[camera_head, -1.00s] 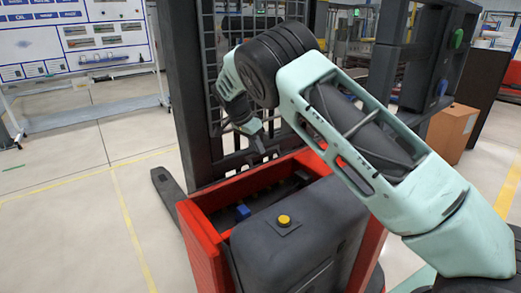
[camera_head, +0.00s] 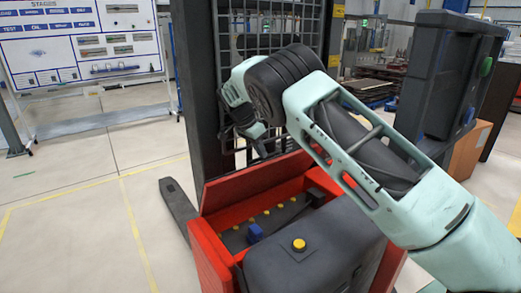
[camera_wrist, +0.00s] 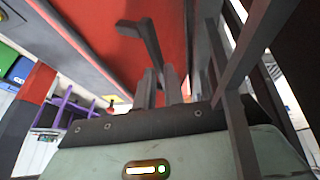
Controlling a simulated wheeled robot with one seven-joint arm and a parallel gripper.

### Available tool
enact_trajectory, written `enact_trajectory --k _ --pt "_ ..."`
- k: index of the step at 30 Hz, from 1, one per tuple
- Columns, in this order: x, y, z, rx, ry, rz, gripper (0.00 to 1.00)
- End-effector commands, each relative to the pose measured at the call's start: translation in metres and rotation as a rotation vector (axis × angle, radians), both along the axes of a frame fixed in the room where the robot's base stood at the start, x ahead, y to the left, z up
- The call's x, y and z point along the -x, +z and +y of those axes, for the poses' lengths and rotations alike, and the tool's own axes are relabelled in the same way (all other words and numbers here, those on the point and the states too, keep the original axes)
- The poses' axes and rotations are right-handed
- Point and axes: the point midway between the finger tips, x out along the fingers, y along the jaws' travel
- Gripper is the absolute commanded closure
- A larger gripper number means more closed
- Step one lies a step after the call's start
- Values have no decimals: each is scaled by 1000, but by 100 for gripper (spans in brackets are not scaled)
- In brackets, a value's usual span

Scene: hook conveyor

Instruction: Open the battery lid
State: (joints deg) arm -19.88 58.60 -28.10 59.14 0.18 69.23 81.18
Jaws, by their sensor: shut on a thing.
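The battery lid (camera_head: 258,176) is a red panel. It stands tilted up along the back of the red truck's battery compartment. The open compartment shows a dark battery (camera_head: 272,222) with several yellow caps and a blue block (camera_head: 255,233). My arm reaches over from the right, and my gripper's fingers are mostly hidden in the head view. In the wrist view my gripper (camera_wrist: 162,86) is shut on a dark bent handle (camera_wrist: 141,38) on the lid's red face (camera_wrist: 95,28).
A dark housing with a yellow button (camera_head: 299,244) stands in front of the compartment. The dark mast and mesh guard (camera_head: 293,35) rise close behind the lid and my wrist. A dark fork (camera_head: 178,205) extends at left. Open floor lies to the left.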

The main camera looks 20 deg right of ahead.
Motion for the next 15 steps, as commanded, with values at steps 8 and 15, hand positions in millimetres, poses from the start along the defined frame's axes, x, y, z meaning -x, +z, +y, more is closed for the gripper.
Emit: enact_trajectory --k 8,15 --pt "5 -28 3 -10 0 26 57" --pt "4 -27 4 -11 0 24 48"
